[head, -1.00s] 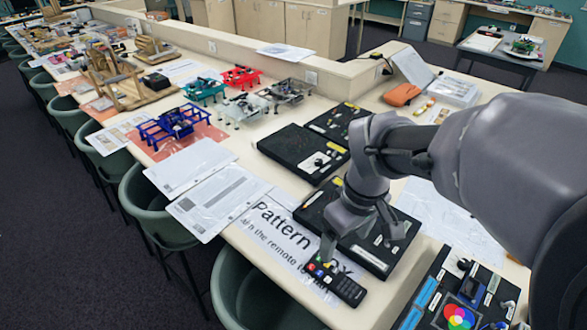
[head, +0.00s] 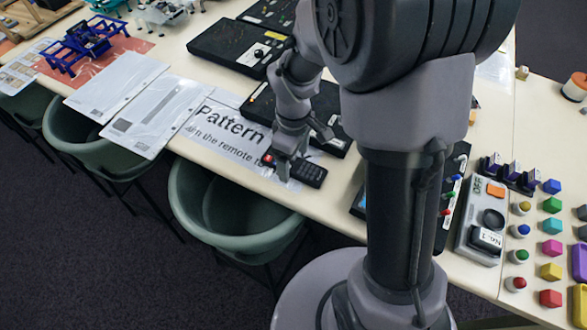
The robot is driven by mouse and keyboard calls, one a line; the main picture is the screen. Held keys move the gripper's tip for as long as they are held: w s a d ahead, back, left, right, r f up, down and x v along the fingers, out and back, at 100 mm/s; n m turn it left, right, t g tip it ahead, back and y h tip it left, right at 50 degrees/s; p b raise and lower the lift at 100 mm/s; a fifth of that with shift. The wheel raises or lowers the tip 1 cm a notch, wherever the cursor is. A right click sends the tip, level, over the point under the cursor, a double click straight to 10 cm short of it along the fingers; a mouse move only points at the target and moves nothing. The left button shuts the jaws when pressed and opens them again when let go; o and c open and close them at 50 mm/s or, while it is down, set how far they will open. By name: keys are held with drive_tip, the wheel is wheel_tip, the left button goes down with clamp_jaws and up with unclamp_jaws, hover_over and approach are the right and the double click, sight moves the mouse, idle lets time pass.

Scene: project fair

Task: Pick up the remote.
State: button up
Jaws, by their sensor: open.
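The black remote (head: 309,174) lies on the white "Pattern" sheet (head: 231,128) near the table's front edge, in the head view. A red button shows at its left end. My gripper (head: 284,172) points down over the left part of the remote and covers some of it. The gripper is open. I cannot tell whether its fingers touch the remote or stand on both sides of it.
A black box (head: 262,104) lies just behind my gripper. Clear-covered papers (head: 118,84) lie to the left. A green chair (head: 230,215) stands against the front edge. Coloured blocks and knobs (head: 551,225) fill the table at right.

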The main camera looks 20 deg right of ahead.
drive_tip(key=shift+f, duration=0.55)
drive_tip(key=shift+r, duration=0.15)
drive_tip(key=shift+c, duration=0.7)
drive_tip(key=c, duration=1.4)
